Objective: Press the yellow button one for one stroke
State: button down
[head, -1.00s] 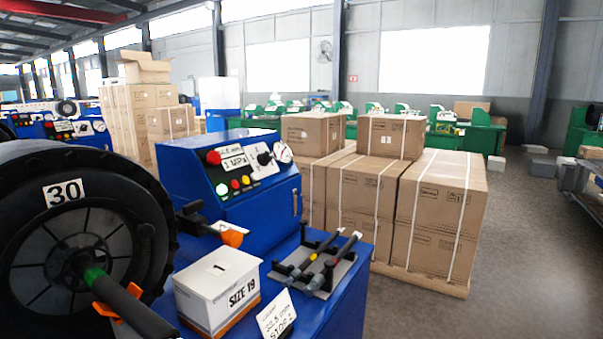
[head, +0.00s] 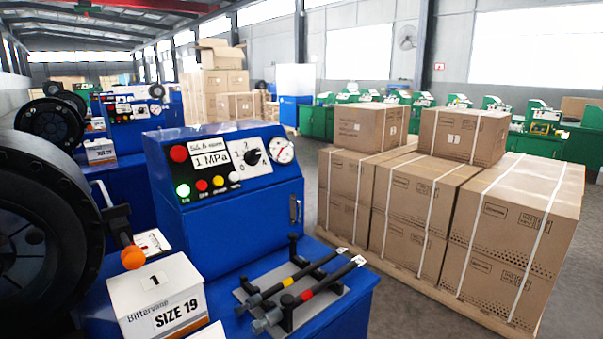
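A larger red button (head: 179,153), a black rotary switch (head: 251,157) and a round gauge (head: 281,150) are above. Nothing covers the yellow button. My gripper is not in view.
A black crimper wheel (head: 35,215) fills the left edge. A lever with an orange knob (head: 133,257) and a SIZE 19 box (head: 157,297) stand before the control box. Hoses (head: 315,289) lie on a rack at right. Stacked cartons (head: 510,230) stand farther right.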

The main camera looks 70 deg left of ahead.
aim_at(217, 182)
jog(key=z, duration=0.1)
jog(key=i, duration=1.65)
jog(key=u, duration=2)
jog(key=i, duration=0.2)
jog(key=u, duration=2.55)
jog(key=i, duration=0.55)
jog(key=u, duration=0.4)
